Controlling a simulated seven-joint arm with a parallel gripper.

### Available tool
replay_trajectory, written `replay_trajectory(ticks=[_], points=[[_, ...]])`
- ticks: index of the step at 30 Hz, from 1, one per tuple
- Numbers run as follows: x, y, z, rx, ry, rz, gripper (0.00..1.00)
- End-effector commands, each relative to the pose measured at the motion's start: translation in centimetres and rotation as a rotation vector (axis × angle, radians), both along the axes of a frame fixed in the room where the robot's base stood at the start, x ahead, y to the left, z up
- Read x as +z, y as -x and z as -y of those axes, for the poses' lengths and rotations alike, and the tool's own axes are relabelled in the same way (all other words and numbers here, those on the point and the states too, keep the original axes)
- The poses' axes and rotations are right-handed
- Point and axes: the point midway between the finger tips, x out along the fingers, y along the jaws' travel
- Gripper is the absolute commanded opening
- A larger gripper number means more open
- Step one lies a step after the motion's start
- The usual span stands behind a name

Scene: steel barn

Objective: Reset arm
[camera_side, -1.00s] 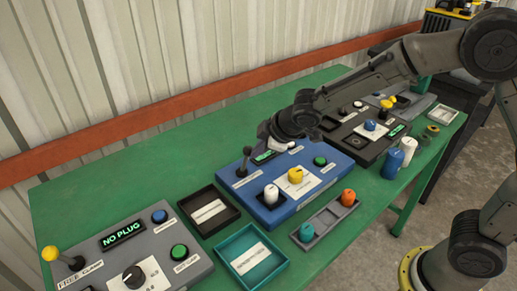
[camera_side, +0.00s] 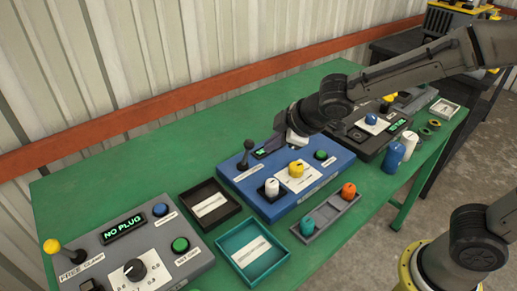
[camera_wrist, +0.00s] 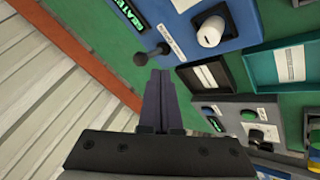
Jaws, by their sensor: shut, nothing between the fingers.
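My gripper (camera_side: 281,132) is over the back edge of the blue panel (camera_side: 265,207), to the right of its black lever (camera_side: 246,155). In the wrist view its dark fingers (camera_wrist: 160,78) are together and empty, their tips appearing close to the lever knob (camera_wrist: 141,59); I cannot tell whether they touch.
A grey panel (camera_side: 105,258) reading "NO PLUG" stands at left. A black tray (camera_side: 209,203), teal tray (camera_side: 250,250) and grey tray with plugs (camera_side: 326,216) lie nearby. A dark panel (camera_side: 370,145), blue and white bottles are at right. The green table's back-left is clear.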

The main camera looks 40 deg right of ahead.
Motion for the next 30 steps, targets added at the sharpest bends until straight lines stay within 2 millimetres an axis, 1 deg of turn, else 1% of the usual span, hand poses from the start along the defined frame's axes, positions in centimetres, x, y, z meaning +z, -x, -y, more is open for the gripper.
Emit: replay_trajectory(ticks=[1, 6, 11, 13, 14, 15, 17, 18, 20, 21, 22, 23, 24, 26, 27, 30], points=[[0.9, 0.7, 0.6, -0.003, -0.001, 0.003, 0.00], [2.7, 2.3, 1.8, -0.002, -0.001, 0.003, 0.00], [3.6, 3.1, 2.4, -0.004, -0.002, 0.003, 0.00], [4.1, 3.1, 3.1, -0.017, -0.003, 0.013, 0.00], [4.8, 3.1, 3.5, -0.025, -0.007, 0.026, 0.00], [5.9, 3.1, 4.2, -0.043, -0.015, 0.051, 0.00], [8.1, 3.9, 5.8, -0.087, -0.036, 0.093, 0.00], [9.5, 5.1, 7.1, -0.135, -0.059, 0.114, 0.00], [11.0, 7.9, 9.2, -0.229, -0.105, 0.124, 0.00], [11.5, 10.1, 10.4, -0.298, -0.142, 0.121, 0.00], [11.6, 11.9, 11.2, -0.350, -0.173, 0.112, 0.00], [11.5, 13.6, 11.7, -0.399, -0.203, 0.099, 0.00], [11.2, 15.8, 12.2, -0.460, -0.244, 0.080, 0.00], [10.3, 18.8, 12.4, -0.540, -0.303, 0.040, 0.00], [9.5, 20.5, 12.3, -0.583, -0.336, 0.007, 0.00], [7.5, 23.6, 11.7, -0.658, -0.396, -0.081, 0.00]])
